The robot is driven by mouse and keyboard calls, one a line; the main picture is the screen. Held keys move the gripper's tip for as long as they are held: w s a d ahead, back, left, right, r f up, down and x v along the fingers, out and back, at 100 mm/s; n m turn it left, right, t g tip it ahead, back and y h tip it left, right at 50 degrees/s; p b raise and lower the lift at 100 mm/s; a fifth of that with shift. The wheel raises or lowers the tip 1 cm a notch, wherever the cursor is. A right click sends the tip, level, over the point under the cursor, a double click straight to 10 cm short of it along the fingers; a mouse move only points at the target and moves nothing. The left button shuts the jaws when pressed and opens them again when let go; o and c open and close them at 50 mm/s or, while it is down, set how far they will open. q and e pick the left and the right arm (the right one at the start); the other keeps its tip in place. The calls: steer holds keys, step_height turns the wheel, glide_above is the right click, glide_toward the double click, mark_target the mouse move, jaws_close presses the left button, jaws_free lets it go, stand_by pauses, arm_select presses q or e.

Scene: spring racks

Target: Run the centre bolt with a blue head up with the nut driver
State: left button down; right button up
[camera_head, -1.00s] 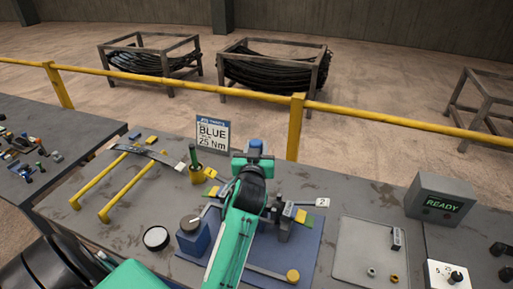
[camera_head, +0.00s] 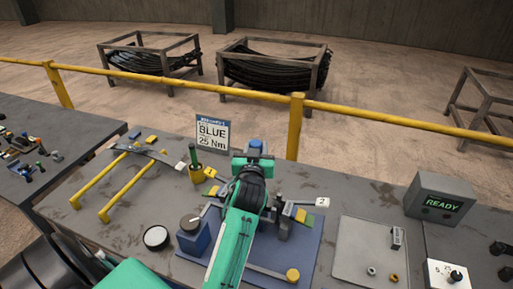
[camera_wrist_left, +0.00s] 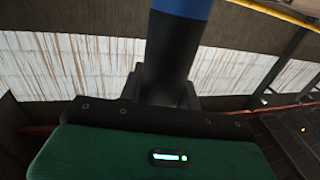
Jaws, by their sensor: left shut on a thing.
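My left gripper (camera_head: 254,158) is shut on a dark cylindrical tool with a blue band, which looks like the nut driver (camera_head: 255,145). In the left wrist view the driver (camera_wrist_left: 170,60) stands up between the fingers, black below and blue at the top edge. My left arm crosses the blue mat (camera_head: 300,250) and hides the middle of the fixture (camera_head: 283,220). I cannot make out the centre bolt with a blue head; the arm covers that area. My right gripper is not in view.
A sign reading "BLUE 25 Nm" (camera_head: 213,133) stands at the back. A green-handled tool sits in a yellow holder (camera_head: 197,175). A yellow-legged rack (camera_head: 100,190) is at left. A grey box reading READY (camera_head: 440,200) and a grey tray (camera_head: 365,265) are at right.

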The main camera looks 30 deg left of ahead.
arm_select(q)
steer(key=shift+f, duration=0.25)
steer(key=shift+f+b, duration=0.25)
steer(key=shift+b, duration=0.1)
stand_by(0.3)
steer(key=shift+f, duration=0.1)
stand_by(0.5)
steer(key=shift+f+b, duration=0.45)
steer(key=shift+f, duration=0.15)
stand_by(0.6)
steer(key=shift+f, duration=0.25)
stand_by(0.9)
steer(key=shift+r, duration=0.15)
steer(key=shift+r+p, duration=3.1)
steer(key=shift+r, duration=0.5)
